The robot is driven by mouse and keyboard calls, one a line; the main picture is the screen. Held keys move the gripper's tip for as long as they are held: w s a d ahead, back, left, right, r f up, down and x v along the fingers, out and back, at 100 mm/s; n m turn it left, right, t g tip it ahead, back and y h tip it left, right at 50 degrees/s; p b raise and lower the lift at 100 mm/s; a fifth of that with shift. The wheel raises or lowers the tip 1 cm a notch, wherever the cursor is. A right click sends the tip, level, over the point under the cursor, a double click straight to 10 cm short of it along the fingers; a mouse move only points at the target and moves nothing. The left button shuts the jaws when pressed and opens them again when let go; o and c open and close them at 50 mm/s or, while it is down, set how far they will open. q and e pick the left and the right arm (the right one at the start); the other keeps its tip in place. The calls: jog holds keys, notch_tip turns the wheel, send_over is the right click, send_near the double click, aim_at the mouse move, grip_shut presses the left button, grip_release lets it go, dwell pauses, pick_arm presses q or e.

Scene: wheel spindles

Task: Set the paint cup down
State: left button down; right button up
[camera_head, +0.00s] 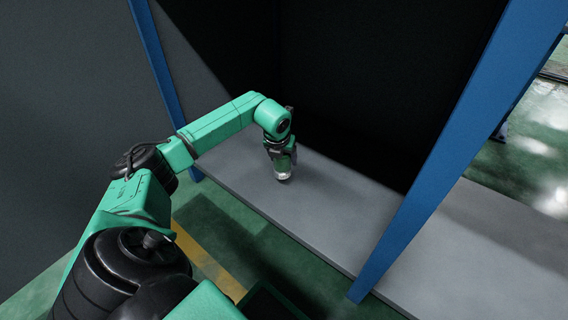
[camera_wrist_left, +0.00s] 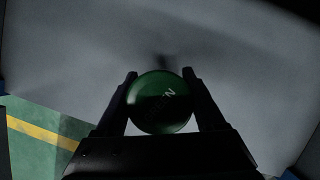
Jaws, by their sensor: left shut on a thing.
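The paint cup (camera_wrist_left: 160,103) shows in the left wrist view as a round dark green top with faint lettering, between my two black fingers. My left gripper (camera_wrist_left: 160,92) is shut on it. In the head view my left gripper (camera_head: 281,160) points down over the grey shelf (camera_head: 330,212). The pale lower part of the paint cup (camera_head: 283,176) shows just below the fingers, at or close to the shelf surface. I cannot tell whether it touches. My right gripper is not in view.
A blue post (camera_head: 440,150) stands at the shelf's front edge on the right, and another blue post (camera_head: 158,65) is at the left. Dark panels close off the back. The shelf is bare around the cup. Green floor with a yellow stripe (camera_head: 205,262) lies in front.

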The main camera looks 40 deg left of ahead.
aim_at(283, 167)
pick_arm(q)
notch_tip(283, 167, down, 4)
jog(key=b, duration=0.2)
jog(key=shift+f+b, duration=0.25)
jog(key=shift+b, duration=0.05)
jog(key=shift+r, duration=0.2)
grip_release()
jog(key=shift+f, duration=0.1)
jog(key=p+v, duration=0.8)
jog(key=v, duration=0.4)
jog(key=shift+p, duration=0.35)
